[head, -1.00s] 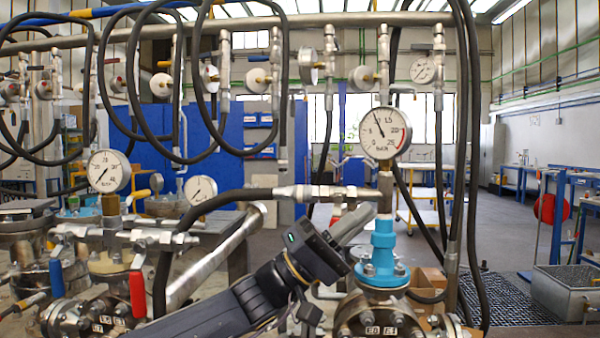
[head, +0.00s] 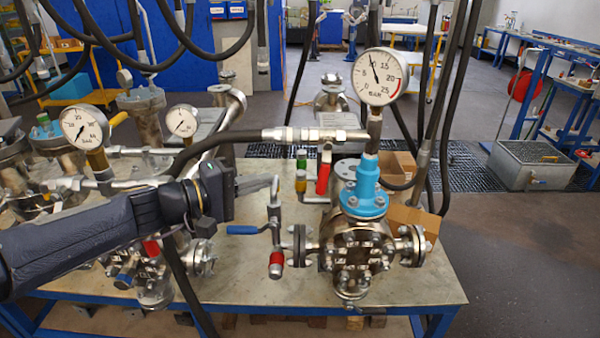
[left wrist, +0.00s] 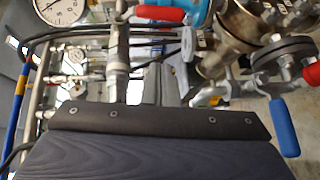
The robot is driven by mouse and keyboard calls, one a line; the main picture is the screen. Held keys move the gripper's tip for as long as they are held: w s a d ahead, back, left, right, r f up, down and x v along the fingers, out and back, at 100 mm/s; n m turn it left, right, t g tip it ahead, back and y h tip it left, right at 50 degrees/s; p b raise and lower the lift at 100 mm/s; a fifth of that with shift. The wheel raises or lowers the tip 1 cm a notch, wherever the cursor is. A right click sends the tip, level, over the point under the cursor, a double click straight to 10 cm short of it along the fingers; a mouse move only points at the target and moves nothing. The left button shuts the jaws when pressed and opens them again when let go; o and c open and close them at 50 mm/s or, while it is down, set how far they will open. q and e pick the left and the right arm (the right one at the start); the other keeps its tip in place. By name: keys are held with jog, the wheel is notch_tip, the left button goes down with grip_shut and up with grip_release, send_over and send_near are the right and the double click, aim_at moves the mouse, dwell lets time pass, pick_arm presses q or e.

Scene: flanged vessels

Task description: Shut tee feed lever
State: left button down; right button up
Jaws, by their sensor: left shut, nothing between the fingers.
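A red lever (head: 323,172) hangs down from the metal hose fitting (head: 300,135) beside the gauge stem, pointing nearly straight down. In the left wrist view a red lever (left wrist: 160,14) shows at the top edge, beside the blue fitting. My left gripper (head: 262,184) comes in from the left, its fingers shut and empty. In the picture it is left of the red lever, apart from it, and above a blue-handled lever (head: 242,229). That blue handle also shows at the right in the left wrist view (left wrist: 284,127). My right gripper is out of view.
The flanged vessel (head: 357,250) with its blue neck (head: 363,195) and gauge (head: 380,76) stands on the bench (head: 430,285). Green and yellow handles, a red-tipped handle (head: 276,268) and black hoses crowd the space around. Bare bench lies in front of the vessel.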

aim_at(318, 182)
pick_arm(q)
jog(key=w+d+p, duration=0.1)
jog(key=w+d, duration=0.1)
jog(key=d, duration=0.6)
jog(key=shift+f, duration=0.45)
jog(key=b, duration=0.3)
jog(key=d+h+b, duration=0.1)
jog(key=b, duration=0.5)
jog(key=shift+s+d+f+n+t, duration=0.25)
jog(key=shift+d+f+n+t, duration=0.05)
jog(key=shift+d+n, duration=0.1)
